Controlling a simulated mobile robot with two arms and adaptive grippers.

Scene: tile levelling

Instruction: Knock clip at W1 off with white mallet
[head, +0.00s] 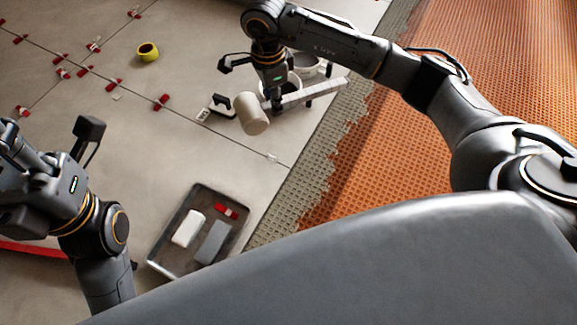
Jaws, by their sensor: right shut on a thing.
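My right gripper (277,101) is shut on the handle of the white mallet (252,114). The mallet's thick head is to the left of the fingers and its pale handle runs out to the right. Red clips (162,102) stand along the tile joints at the upper left, several of them. A small white clip piece without red (272,157) sits on a joint below the mallet, apart from it. No label shows which clip is W1. My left gripper (14,160) is at the left edge, partly cut off, and its fingers do not show clearly.
A dark tray (166,262) holds a white block, a grey block and a red piece. A yellow roll (147,52) lies on the tiles. Buckets (308,66) stand behind my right gripper. A black-handled tool (218,105) lies left of the mallet. Grey mortar (302,189) borders orange matting (395,120).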

